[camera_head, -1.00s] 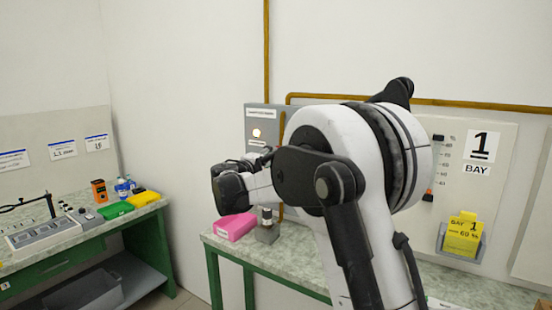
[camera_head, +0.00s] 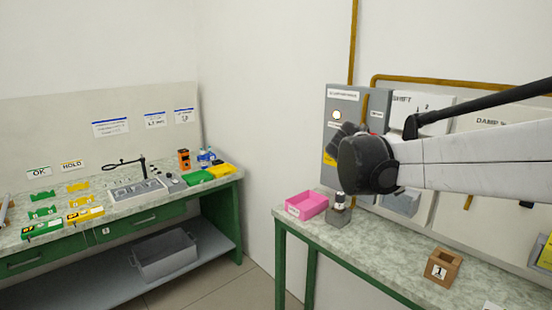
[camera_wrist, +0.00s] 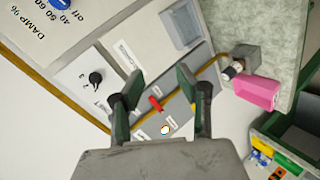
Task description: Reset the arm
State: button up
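My gripper (camera_wrist: 160,82) shows in the wrist view with its two dark fingers apart and nothing between them. Beyond the fingers is the grey wall panel with a red handle (camera_wrist: 155,103) and a lit lamp (camera_wrist: 165,130); I cannot tell how far off the panel is. In the head view my arm reaches in from the right, nearly level, and its dark wrist end is in front of the grey panel (camera_head: 372,105). The fingers are mostly hidden there behind the wrist.
Below the wrist, a pink bin (camera_head: 306,205) and a grey block with a small cylinder (camera_head: 338,213) stand on the right bench (camera_head: 375,245). A wooden box (camera_head: 442,266) marked 1 stands farther right. The left bench (camera_head: 125,209) holds trays and instruments. Open floor lies between the benches.

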jog(key=s+a+f+m+y, duration=0.1)
jog(key=s+a+f+y, duration=0.2)
jog(key=s, duration=0.8)
jog(key=s+a+f+m+g+y, duration=0.1)
jog(key=s+a+f+m+y, duration=0.1)
jog(key=s+f, duration=0.4)
jog(key=s+a+f+m+y, duration=0.1)
jog(key=s+a+f+y, duration=0.3)
jog(key=s, duration=1.1)
jog(key=shift+s+a+f+m, duration=0.2)
jog(key=shift+s+f+m, duration=0.15)
jog(key=shift+f, duration=0.5)
